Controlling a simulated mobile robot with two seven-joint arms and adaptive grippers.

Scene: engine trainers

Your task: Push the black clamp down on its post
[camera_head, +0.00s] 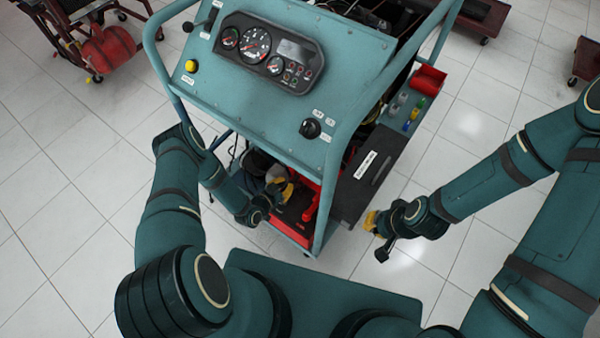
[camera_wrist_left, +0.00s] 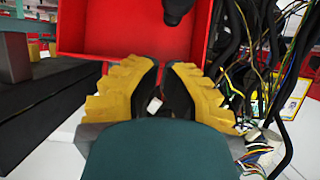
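My left gripper (camera_head: 284,192) reaches into the lower front of the teal engine trainer (camera_head: 290,118), above a red tray (camera_head: 327,193). In the left wrist view, its yellow fingers (camera_wrist_left: 160,72) stand close together with a narrow gap between their dark pads. I cannot tell whether they are shut. Beyond the fingertips, a black part (camera_wrist_left: 178,10) shows at the top edge over the red tray (camera_wrist_left: 85,35); I cannot tell whether it is the clamp. No post can be made out. My right gripper (camera_head: 372,222) hangs empty outside the trainer, its opening unclear.
A dark box (camera_head: 370,175) with a white label stands right of the tray. Loose black cables (camera_wrist_left: 262,45) and thin wires crowd the right of the wrist view. The trainer's frame post (camera_head: 327,205) rises close to my left gripper. White tiled floor lies open around.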

